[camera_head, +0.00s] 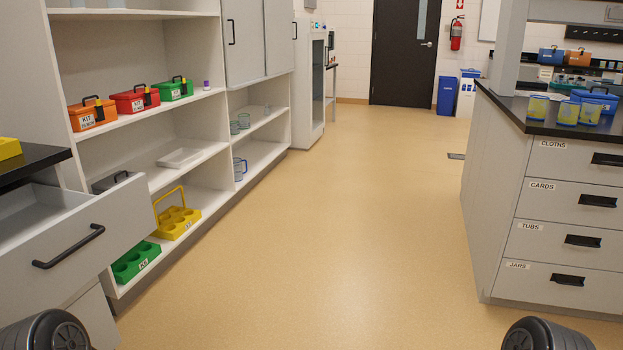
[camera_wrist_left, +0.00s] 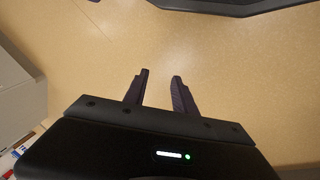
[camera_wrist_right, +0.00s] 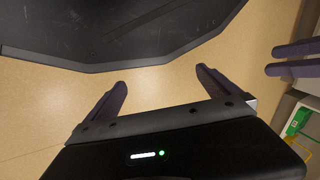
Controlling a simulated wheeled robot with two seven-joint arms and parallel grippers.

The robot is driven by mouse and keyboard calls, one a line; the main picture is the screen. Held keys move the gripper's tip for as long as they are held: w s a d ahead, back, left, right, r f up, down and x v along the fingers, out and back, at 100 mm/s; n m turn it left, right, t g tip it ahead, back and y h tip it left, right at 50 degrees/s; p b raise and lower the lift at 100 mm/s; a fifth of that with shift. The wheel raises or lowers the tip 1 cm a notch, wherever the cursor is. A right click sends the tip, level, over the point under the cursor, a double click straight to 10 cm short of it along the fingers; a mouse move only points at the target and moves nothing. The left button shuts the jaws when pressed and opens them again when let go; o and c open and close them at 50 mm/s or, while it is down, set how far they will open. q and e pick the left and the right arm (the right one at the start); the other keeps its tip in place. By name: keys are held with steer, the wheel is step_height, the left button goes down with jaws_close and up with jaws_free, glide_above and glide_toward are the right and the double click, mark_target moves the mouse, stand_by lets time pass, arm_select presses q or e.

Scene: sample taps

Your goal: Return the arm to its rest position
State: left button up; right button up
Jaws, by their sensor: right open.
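My left gripper (camera_wrist_left: 160,76) shows in the left wrist view with its two dark fingers a small gap apart and nothing between them. My right gripper (camera_wrist_right: 161,77) shows in the right wrist view with its fingers spread wide and empty, over the tan floor. Two more dark fingers (camera_wrist_right: 294,58) show at the right edge of that view. In the head view only dark rounded parts of my arms show, at the bottom left and bottom right corners; both grippers are out of that picture.
An open drawer (camera_head: 62,238) juts out at the left below a black counter. Shelves hold red (camera_head: 136,99), orange (camera_head: 92,114) and green (camera_head: 176,89) kits. A drawer cabinet (camera_head: 560,215) stands at the right. The floor (camera_head: 330,220) between is clear.

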arm_select(q)
steer(key=s+d+f+g, duration=0.2)
steer(key=s+d+f, duration=0.2)
steer(key=s, duration=0.3)
step_height(320, 180, up, 29)
steer(key=d+m+p, duration=0.1)
steer(key=p, duration=2.7)
steer(key=shift+s+f+h, duration=0.15)
steer(key=shift+s+h, duration=0.25)
arm_select(e)
step_height(320, 180, up, 28)
steer(key=s+a, duration=0.1)
steer(key=shift+s+a+r, duration=0.15)
steer(key=shift+s+a, duration=0.2)
steer(key=shift+n+g, duration=0.3)
